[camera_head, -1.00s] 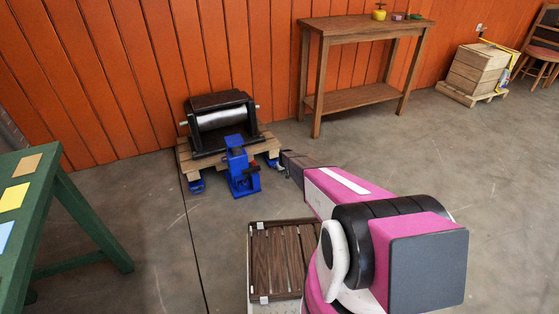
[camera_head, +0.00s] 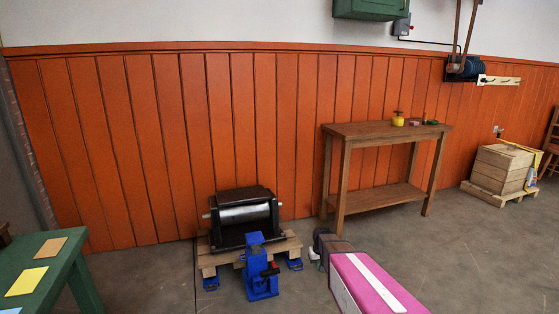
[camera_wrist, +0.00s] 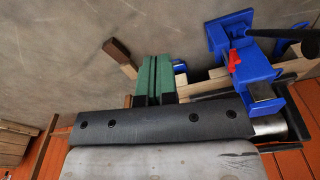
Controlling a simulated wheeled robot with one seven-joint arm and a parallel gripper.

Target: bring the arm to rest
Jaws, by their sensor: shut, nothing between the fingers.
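My arm (camera_head: 368,285) is pink with a white stripe and reaches in from the bottom right of the head view. Its dark end with my gripper (camera_head: 316,254) is just right of the blue lifting device and left of the wooden table's legs. The fingers are too small to make out there. In the wrist view my gripper (camera_wrist: 153,62) shows as two green fingers side by side, shut with nothing between them, beyond a dark grey bar. The wrist view shows the wall at the bottom.
A black roller press (camera_head: 243,216) sits on a wooden pallet (camera_head: 207,258), with the blue lifting device (camera_head: 262,268) in front. A wooden table (camera_head: 385,132) stands against the orange wall; a crate (camera_head: 503,170) is further right. A green table (camera_head: 62,277) is at left.

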